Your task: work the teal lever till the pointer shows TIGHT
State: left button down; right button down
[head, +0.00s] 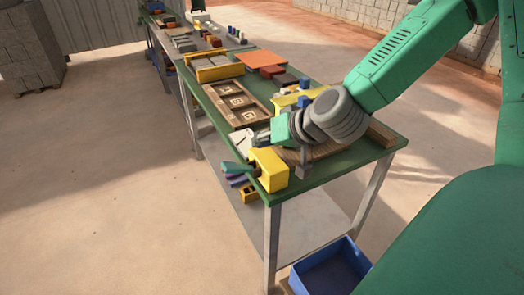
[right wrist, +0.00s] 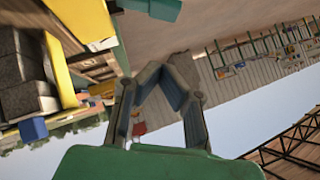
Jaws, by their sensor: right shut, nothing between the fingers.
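A yellow block-like housing (head: 268,170) stands at the near left corner of the green table. A teal bar (head: 237,167), which looks like the lever, sticks out to its left. A teal piece (right wrist: 150,8) also shows at the top of the right wrist view. A pale plate with a dark mark (head: 242,140) lies behind the housing; I cannot read any pointer or word on it. My right gripper (head: 262,137) is above the table just behind the housing, apart from the teal bar as far as I can tell. Its fingers (right wrist: 164,72) are shut and empty. My left gripper is out of view.
A brown tray with square marks (head: 236,101) lies behind my gripper, with an orange board (head: 259,60) and yellow blocks beyond. A wooden strip (head: 381,133) edges the table's right end. A blue bin (head: 330,268) stands on the floor below. Open floor lies left.

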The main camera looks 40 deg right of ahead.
aim_at(230, 163)
jog(key=x, duration=0.3)
jog(key=f+b+x, duration=0.1)
jog(key=x, duration=0.2)
jog(key=s+b+x, duration=0.1)
jog(key=x, duration=0.2)
jog(key=shift+w+a+f, duration=0.15)
jog(key=shift+a+f, duration=0.25)
jog(key=shift+a, duration=0.05)
jog(key=shift+a+f+b, duration=0.35)
jog(key=shift+f+b, duration=0.05)
jog(key=shift+f, duration=0.05)
